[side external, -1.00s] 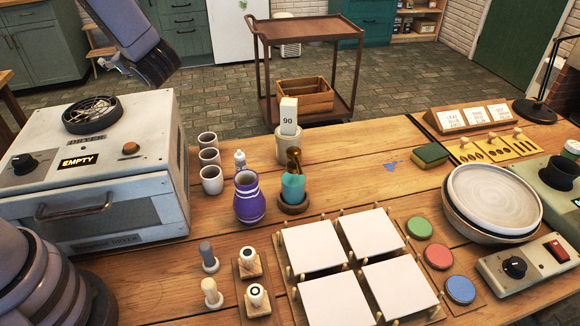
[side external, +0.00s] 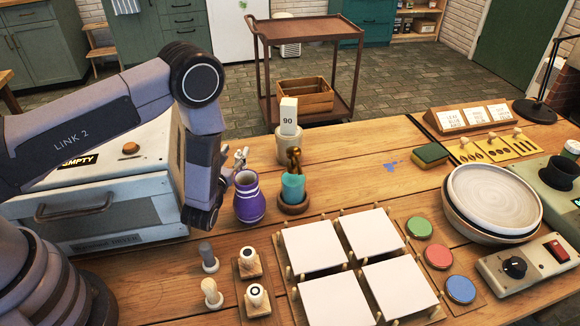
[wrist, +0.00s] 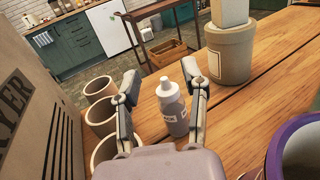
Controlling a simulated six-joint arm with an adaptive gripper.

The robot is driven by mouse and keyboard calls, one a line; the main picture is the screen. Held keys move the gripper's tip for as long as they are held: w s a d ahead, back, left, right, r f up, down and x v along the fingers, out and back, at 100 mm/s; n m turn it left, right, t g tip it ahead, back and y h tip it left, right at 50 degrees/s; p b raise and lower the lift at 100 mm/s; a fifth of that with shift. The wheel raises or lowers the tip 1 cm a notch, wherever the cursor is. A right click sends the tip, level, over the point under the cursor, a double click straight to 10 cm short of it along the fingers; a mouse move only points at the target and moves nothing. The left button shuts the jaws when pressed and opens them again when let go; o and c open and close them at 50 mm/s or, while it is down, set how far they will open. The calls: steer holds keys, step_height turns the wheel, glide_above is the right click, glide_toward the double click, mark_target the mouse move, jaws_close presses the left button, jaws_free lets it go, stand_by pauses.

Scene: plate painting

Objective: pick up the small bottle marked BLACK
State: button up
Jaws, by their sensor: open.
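A small grey-white squeeze bottle (wrist: 173,112) with a pointed cap stands upright on the wooden table in the wrist view. A label shows low on its side, but its lettering is too small to read. My gripper (wrist: 160,80) is open, with one finger on each side of the bottle in that view. I cannot tell whether either finger touches it. In the side view my gripper (side external: 241,157) shows only in part behind my wrist and above the purple vase. The bottle is hard to make out there.
Several pale cups (wrist: 100,118) stand left of the bottle, near the dryer (wrist: 35,100). The purple vase (side external: 249,200) is close on the near side. A beige canister (wrist: 230,55) stands behind to the right.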

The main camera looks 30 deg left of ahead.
mark_target(238, 153)
step_height(238, 153, down, 2)
steer(key=shift+f, duration=0.1)
steer(key=shift+x, duration=1.5)
jaws_close()
